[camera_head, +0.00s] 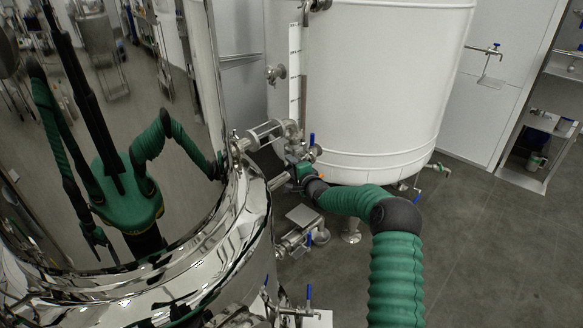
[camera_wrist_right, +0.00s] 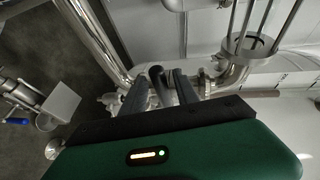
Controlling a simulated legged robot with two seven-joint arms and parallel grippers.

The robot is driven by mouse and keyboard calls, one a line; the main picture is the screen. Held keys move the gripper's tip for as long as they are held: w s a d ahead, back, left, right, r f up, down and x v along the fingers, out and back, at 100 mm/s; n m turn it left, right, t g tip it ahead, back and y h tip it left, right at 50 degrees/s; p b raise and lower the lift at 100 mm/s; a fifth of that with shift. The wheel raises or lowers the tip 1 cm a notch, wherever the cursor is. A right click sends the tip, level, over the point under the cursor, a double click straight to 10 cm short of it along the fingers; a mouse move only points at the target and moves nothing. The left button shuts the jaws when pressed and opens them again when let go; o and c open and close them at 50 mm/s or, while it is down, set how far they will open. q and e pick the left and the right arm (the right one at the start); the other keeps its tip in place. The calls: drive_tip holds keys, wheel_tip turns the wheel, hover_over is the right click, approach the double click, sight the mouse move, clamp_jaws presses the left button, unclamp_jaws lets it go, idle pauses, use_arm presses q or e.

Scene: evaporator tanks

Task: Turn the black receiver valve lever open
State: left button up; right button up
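The black receiver valve lever (camera_wrist_right: 157,76) shows in the right wrist view as a short dark bar with a rounded end, in front of metal pipework. My right gripper (camera_wrist_right: 160,92) is open, with one finger on each side of the lever. Narrow gaps seem to show beside the lever; whether a finger touches it I cannot tell. In the head view my right gripper (camera_head: 291,173) is at the pipework between the polished tank and the white tank, and the lever cannot be made out there. My left gripper is not directly in view.
The polished steel tank (camera_head: 225,215) at left mirrors my body and arms. The white tank (camera_head: 385,90) stands behind the gripper. A sight glass (camera_head: 268,132) and a blue-handled valve (camera_head: 312,140) are close by. Another blue handle (camera_head: 309,292) sits lower. Open floor lies right.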

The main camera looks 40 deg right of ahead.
clamp_jaws()
drive_tip(key=shift+f, duration=0.1)
drive_tip(key=shift+f, duration=0.15)
idle(0.9)
